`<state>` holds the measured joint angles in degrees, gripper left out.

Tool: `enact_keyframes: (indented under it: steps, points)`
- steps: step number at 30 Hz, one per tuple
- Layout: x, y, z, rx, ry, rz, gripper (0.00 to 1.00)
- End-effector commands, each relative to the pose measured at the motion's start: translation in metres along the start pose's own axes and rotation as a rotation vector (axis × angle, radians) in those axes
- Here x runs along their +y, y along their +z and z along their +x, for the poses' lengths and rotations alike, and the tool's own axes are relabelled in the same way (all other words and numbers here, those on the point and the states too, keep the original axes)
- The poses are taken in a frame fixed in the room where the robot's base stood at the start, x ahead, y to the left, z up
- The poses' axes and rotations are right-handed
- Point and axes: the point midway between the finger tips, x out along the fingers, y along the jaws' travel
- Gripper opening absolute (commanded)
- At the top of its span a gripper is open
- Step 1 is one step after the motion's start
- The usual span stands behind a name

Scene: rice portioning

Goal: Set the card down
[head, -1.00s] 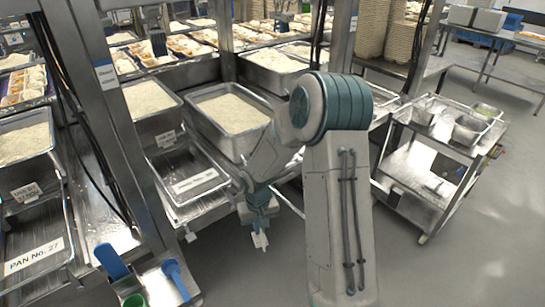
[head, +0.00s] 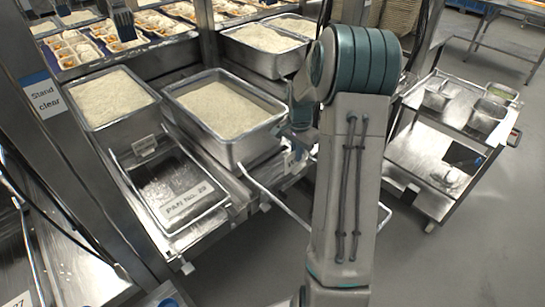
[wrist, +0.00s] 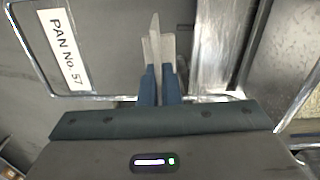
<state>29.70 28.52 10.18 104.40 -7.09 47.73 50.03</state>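In the wrist view my gripper (wrist: 160,68) has blue fingers with pale tips, drawn close together. A thin pale upright piece, which looks like the card (wrist: 155,27) seen edge-on, stands between the tips and sticks out past them. A white label reading PAN No. 57 (wrist: 64,48) lies to the left, inside a metal wire frame (wrist: 32,62). The gripper points over the area beside this label. In the head view my arm hides most of the gripper and the card; whether the card touches any surface cannot be told.
Rice-filled metal pans (head: 225,108) stand on the rack behind. An empty tray labelled PAN No. 29 (head: 176,172) sits at front left. A post carries a Stand clear sign (head: 44,98). A steel cart (head: 428,160) with small pans stands right; grey floor lies between.

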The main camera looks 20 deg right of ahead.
Motion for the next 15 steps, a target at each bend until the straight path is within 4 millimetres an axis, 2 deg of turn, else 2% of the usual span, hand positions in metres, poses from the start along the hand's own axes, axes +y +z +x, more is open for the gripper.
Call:
enact_keyframes:
  steps: [2,5,15]
  points:
    - [0.002,-0.007,-0.004,-0.002,-0.005,0.052,0.0]
    - [-0.005,-0.011,-0.002,-0.005,-0.005,0.072,0.0]
    - [-0.059,-0.029,0.032,-0.006,-0.004,0.07,0.0]
